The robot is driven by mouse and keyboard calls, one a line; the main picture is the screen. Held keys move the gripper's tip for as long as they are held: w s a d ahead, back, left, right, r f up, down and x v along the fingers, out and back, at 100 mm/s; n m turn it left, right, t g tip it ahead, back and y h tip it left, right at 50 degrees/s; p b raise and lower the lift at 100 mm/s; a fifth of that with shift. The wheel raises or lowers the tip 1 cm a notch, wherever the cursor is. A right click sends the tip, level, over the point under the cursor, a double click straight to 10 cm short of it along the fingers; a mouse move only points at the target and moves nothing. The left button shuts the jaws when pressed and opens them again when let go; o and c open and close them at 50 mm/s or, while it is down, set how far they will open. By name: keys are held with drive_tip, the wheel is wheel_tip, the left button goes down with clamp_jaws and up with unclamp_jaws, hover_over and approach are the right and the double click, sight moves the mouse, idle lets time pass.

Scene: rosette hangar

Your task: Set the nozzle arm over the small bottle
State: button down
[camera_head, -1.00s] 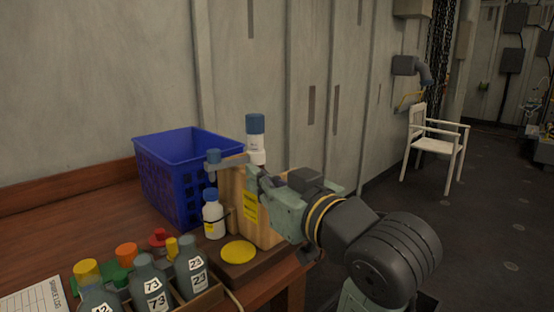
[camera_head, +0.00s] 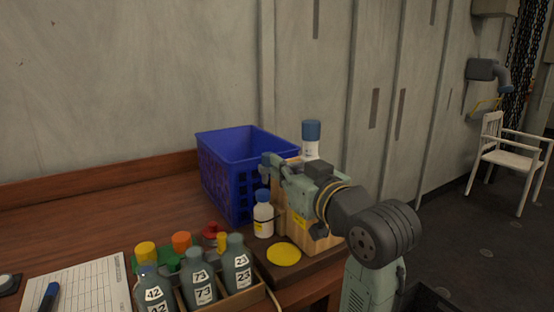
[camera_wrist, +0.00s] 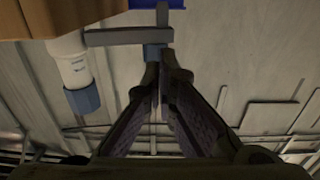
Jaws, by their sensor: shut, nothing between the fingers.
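The small bottle (camera_head: 263,218), white with a blue cap, stands upright at the left side of a wooden block (camera_head: 297,222). A white reservoir with a blue cap (camera_head: 311,140) stands on the block. The nozzle arm (camera_wrist: 128,37) is a grey bar reaching from beside the reservoir to a blue-grey end piece (camera_wrist: 155,52) in the wrist view. In the head view my gripper mostly hides it. My gripper (camera_head: 268,163) is shut and empty, above the small bottle. In the wrist view its fingertips (camera_wrist: 165,62) are close to the end piece; contact is unclear.
A blue crate (camera_head: 222,178) stands behind the bottle. A yellow disc (camera_head: 284,254) lies on the dark base in front of the block. A wooden rack (camera_head: 254,296) of numbered grey bottles is at the front. A paper sheet (camera_head: 95,287) lies at the left.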

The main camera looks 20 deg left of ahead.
sight(266, 159)
drive_tip(key=shift+x, duration=1.05)
drive_tip(key=shift+p+x, duration=0.4)
drive_tip(key=shift+x, duration=1)
drive_tip(key=shift+s+a, duration=0.1)
drive_tip(key=shift+s, duration=0.2)
